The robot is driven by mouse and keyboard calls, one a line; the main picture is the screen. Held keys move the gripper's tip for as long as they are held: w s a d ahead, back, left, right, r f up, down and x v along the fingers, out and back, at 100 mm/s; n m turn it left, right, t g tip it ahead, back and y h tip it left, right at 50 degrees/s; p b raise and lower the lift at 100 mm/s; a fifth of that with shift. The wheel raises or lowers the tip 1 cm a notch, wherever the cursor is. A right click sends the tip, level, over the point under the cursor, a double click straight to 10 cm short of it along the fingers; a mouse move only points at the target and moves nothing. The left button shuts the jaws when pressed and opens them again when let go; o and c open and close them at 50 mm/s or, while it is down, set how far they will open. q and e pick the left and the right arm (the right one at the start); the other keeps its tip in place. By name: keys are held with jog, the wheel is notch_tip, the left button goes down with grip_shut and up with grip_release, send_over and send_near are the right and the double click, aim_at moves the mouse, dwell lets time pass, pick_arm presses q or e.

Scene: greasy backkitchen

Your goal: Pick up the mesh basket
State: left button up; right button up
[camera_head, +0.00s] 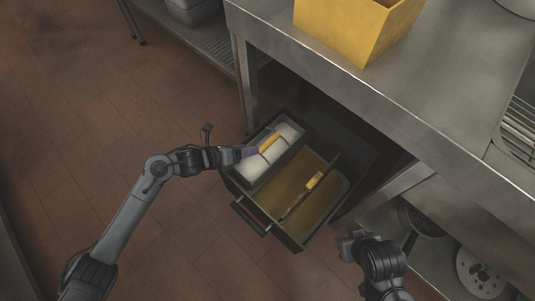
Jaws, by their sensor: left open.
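A whitish, fine-textured piece (285,133), which may be the mesh basket, lies in the left compartment of an open dark drawer (238,190). A short yellow bar (269,142) lies across it. My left gripper (257,150) is open at that compartment's left side, its purplish fingertips close to the yellow bar; I cannot tell whether they touch. The right compartment has a brownish-yellow floor and a long thin tool with a yellow grip (314,181). My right gripper (349,242) is low, right of the drawer; its jaw state is unclear.
A steel counter (350,80) overhangs the drawer's back and right, with a yellow box (350,30) on it. The drawer's handle (251,218) faces front left. A lower shelf (440,255) at right holds round metal parts. The tiled floor at left is clear.

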aim_at(269, 143)
pick_arm(q)
jog(key=w+d+f+m+b, duration=0.2)
jog(key=w+d+f, duration=0.1)
jog(key=shift+w+d+m+g+h, duration=0.1)
jog(key=shift+d+m+g+h, duration=0.1)
jog(key=shift+m+g+h, duration=0.15)
jog(key=shift+w+d+f+b, duration=0.2)
jog(key=shift+d+f+b, duration=0.15)
jog(key=shift+b, duration=0.15)
jog(key=b+x, duration=0.1)
jog(key=x, duration=0.3)
jog(key=shift+w+d+r+b, duration=0.1)
jog(key=shift+d+r+b, duration=0.2)
jog(key=shift+b, duration=0.1)
jog(key=shift+a, duration=0.1)
jog(key=shift+c, duration=0.3)
grip_shut()
dwell(0.3)
